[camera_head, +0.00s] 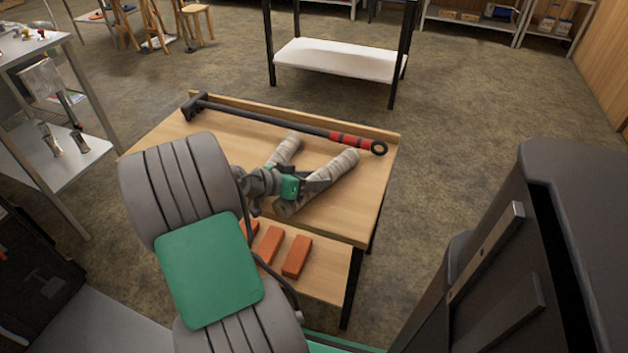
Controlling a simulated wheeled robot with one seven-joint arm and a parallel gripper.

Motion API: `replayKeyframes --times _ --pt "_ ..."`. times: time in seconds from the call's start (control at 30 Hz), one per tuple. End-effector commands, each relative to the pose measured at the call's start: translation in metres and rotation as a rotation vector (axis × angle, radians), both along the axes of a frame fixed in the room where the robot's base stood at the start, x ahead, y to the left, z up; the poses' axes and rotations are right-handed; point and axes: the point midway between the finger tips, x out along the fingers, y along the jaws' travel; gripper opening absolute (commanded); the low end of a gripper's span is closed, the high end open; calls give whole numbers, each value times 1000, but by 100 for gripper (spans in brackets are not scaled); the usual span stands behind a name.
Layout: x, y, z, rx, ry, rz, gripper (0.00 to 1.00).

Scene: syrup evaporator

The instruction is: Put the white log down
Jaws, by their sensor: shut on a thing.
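Two pale, whitish-grey logs show at the wooden table (235,135). One log (342,165) slants across the right part of the table top, its near end by the table's front edge. My gripper (316,185) is shut on this log around its middle. I cannot tell whether the log touches the table top or hangs just above it. The other log (287,149) lies to the left and behind, its near part hidden by my gripper and wrist.
A long dark tool with a red grip (350,140) lies along the table's back edge. Several orange bricks (297,256) lie on a lower shelf in front. A white-shelved rack (340,60) stands behind, grey shelving (75,160) at left. Floor to the right is clear.

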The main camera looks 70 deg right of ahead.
Motion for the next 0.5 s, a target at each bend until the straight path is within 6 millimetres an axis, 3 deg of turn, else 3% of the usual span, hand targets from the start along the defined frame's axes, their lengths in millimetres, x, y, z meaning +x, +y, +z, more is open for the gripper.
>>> replayKeyframes --times 0.07,0.1,0.33,0.5 --pt "0 0 -3 -3 0 0 0" --pt "0 0 -3 0 0 0 51" --pt "0 0 -2 0 0 0 70" --pt "0 0 -2 1 -1 0 71"
